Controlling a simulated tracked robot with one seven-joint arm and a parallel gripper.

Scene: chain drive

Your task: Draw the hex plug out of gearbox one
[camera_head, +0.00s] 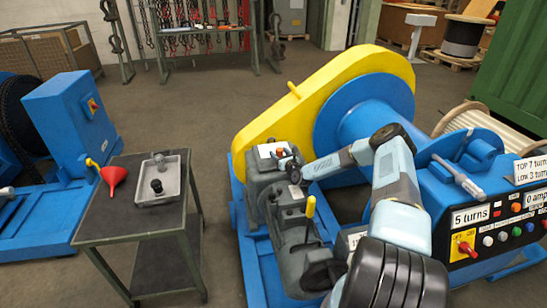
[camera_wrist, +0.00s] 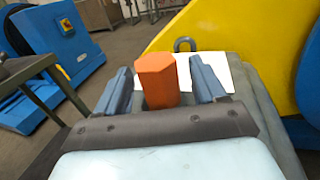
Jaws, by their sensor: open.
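The orange hex plug (camera_wrist: 157,82) stands upright on top of a grey gearbox (camera_head: 262,180), in front of a white plate (camera_wrist: 214,66). A small orange spot of the plug (camera_head: 280,152) shows in the head view beside my gripper (camera_head: 288,163). In the wrist view my gripper (camera_wrist: 161,80) is open, with one finger on each side of the plug. A gap shows between the plug and each finger. The plug's lower end is hidden behind the gripper's dark bar. I cannot read a number on this gearbox.
A yellow chain guard (camera_head: 325,85) and blue drum (camera_head: 365,110) stand right behind the gearbox. A yellow-handled lever (camera_head: 310,207) rises in front of it. A cart (camera_head: 120,215) at left carries a grey tray (camera_head: 172,190) and red funnel (camera_head: 113,177). Floor between is clear.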

